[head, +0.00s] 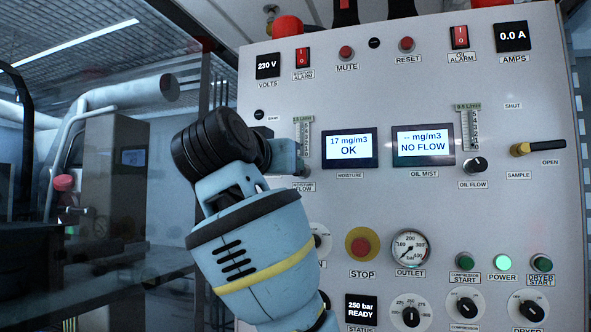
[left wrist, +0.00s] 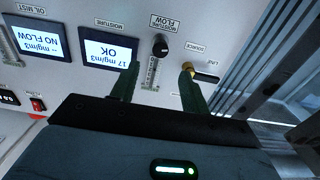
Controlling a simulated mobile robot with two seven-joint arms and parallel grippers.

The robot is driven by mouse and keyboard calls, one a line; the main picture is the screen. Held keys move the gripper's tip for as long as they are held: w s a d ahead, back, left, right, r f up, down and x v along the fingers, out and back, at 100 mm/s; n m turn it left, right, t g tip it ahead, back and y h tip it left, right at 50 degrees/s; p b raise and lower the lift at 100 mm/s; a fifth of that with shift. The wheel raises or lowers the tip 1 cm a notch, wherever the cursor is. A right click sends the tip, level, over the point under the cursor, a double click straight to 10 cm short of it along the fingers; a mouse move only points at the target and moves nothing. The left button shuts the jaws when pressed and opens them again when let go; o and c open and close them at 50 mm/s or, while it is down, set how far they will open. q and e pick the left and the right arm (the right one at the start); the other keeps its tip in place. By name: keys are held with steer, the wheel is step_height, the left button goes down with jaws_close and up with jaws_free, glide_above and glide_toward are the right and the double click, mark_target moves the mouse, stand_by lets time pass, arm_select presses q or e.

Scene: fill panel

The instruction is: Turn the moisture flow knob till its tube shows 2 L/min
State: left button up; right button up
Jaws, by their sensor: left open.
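The black moisture flow knob (left wrist: 160,46) shows in the left wrist view, which sees the panel upside down. Its flow tube (left wrist: 151,73) is beside it, partly between my fingers. The tube also shows in the head view (head: 302,138); its label looks like 0.5 L/min, too small to be sure. My left gripper (left wrist: 161,70) is open, with the knob ahead between the lines of its two fingers and nothing held. In the head view my left gripper (head: 284,156) is in front of the panel and hides the knob. My right gripper is not in view.
A brass source/line valve with a black handle (left wrist: 203,76) is close to one finger in the wrist view. The moisture display (head: 349,148) reads 17 mg/m3 OK. The oil flow knob (head: 474,165) and stop button (head: 361,246) are on the same panel (head: 400,80).

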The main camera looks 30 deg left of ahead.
arm_select(q)
steer(key=x, duration=0.7)
steer(key=shift+w, duration=0.4)
steer(key=shift+a, duration=0.1)
steer(key=c, duration=1)
steer(key=shift+n, duration=2.5)
steer(key=o, duration=1)
steer(key=v, duration=0.8)
steer(key=shift+w, duration=0.1)
